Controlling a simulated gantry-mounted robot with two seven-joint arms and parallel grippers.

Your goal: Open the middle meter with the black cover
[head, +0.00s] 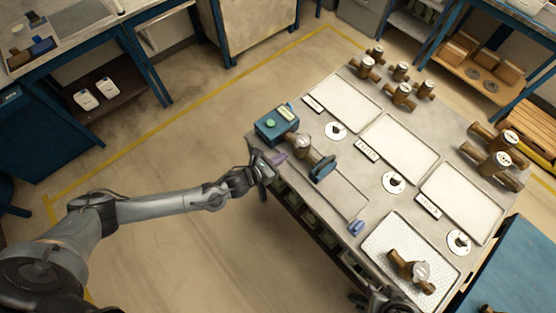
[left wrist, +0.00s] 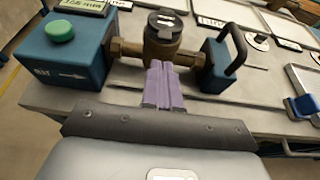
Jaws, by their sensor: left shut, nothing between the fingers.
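A brass meter (head: 302,143) sits in the test fixture between a teal box (head: 274,126) with a green button and a teal clamp (head: 322,168) with a black handle. In the left wrist view the meter (left wrist: 165,38) has a dark round top with a pale marking; I cannot tell whether this is a closed cover. My left gripper (head: 280,158) has purple fingers, shut and empty, at the near side of the meter. In the left wrist view the fingertips (left wrist: 160,68) overlap the meter's lower body; contact is unclear. My right gripper (head: 378,300) shows only partly at the bottom edge.
Another brass meter (head: 410,268) lies in a perforated white tray (head: 385,237). Several brass meters (head: 400,92) stand at the back, and two larger ones (head: 495,150) at the right. Empty pale trays (head: 400,147) cover the table's middle. A blue part (head: 356,227) sits at the near edge.

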